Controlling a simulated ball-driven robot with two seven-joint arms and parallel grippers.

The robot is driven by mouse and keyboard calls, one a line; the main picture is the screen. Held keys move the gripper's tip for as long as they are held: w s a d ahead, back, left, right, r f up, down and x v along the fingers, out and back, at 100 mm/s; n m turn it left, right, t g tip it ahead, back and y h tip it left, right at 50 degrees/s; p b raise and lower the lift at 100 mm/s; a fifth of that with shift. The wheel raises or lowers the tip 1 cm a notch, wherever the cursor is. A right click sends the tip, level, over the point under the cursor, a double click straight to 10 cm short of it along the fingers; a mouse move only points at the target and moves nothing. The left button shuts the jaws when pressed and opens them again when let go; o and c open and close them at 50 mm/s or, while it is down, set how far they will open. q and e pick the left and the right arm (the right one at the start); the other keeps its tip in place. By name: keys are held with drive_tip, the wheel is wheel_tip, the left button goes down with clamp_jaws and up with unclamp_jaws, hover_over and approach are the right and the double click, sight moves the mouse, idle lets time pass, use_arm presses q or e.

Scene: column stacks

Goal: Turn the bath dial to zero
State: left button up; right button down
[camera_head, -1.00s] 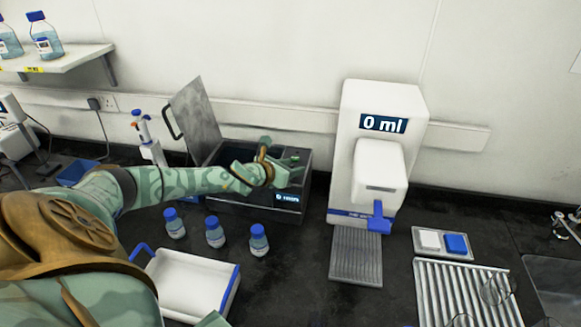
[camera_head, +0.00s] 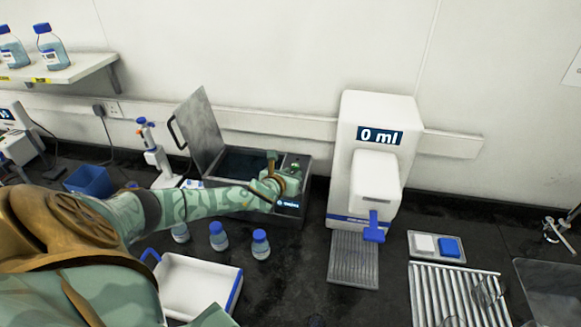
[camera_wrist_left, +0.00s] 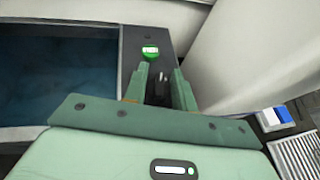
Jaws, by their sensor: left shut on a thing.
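The water bath (camera_head: 265,153) is a dark box with its grey lid (camera_head: 201,130) raised. A small display (camera_head: 288,204) is on its front, too blurred to read. My left gripper (camera_head: 288,178) is at the bath's right-hand top panel. In the left wrist view its fingers (camera_wrist_left: 160,80) are shut around a dark dial (camera_wrist_left: 161,90) with a pale mark, mostly hidden between them. A green round piece with white marking (camera_wrist_left: 150,52) lies just beyond the fingertips. The blue water of the bath (camera_wrist_left: 60,75) is to the left. My right gripper is not in view.
A white dispenser (camera_head: 377,180) reading 0 ml stands close right of the bath. Several blue-capped bottles (camera_head: 218,236) and a white tray (camera_head: 200,285) stand in front, near my left arm. A blue box (camera_head: 90,181) and a pipette stand (camera_head: 150,150) are to the left.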

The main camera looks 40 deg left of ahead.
use_arm(q)
drive_tip(key=n+g+y+p, duration=0.1)
drive_tip(key=n+y+p, duration=0.1)
drive_tip(key=y, duration=0.1)
drive_tip(key=shift+d+r+n, duration=0.1)
drive_tip(key=shift+r+n, duration=0.05)
drive_tip(key=shift+n, duration=0.25)
drive_tip(key=n+g+y+p, duration=0.1)
drive_tip(key=n+g+y, duration=0.1)
drive_tip(key=shift+n+y, duration=0.4)
drive_tip(key=shift+f+n+g+y+b, duration=0.25)
drive_tip(key=shift+n+g+y+b, duration=0.15)
drive_tip(key=shift+n+g+y, duration=0.65)
drive_tip(key=shift+n+g+y+b, duration=0.55)
drive_tip(key=shift+n+g+b, duration=0.1)
drive_tip(key=shift+n+g, duration=0.55)
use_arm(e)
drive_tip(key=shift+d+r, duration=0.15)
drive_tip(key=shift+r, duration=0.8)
use_arm(q)
drive_tip(key=shift+r+n+g, duration=0.15)
drive_tip(key=shift+n+g, duration=0.1)
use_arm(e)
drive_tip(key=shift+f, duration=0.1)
use_arm(q)
drive_tip(key=o, duration=0.8)
drive_tip(key=shift+o, duration=0.2)
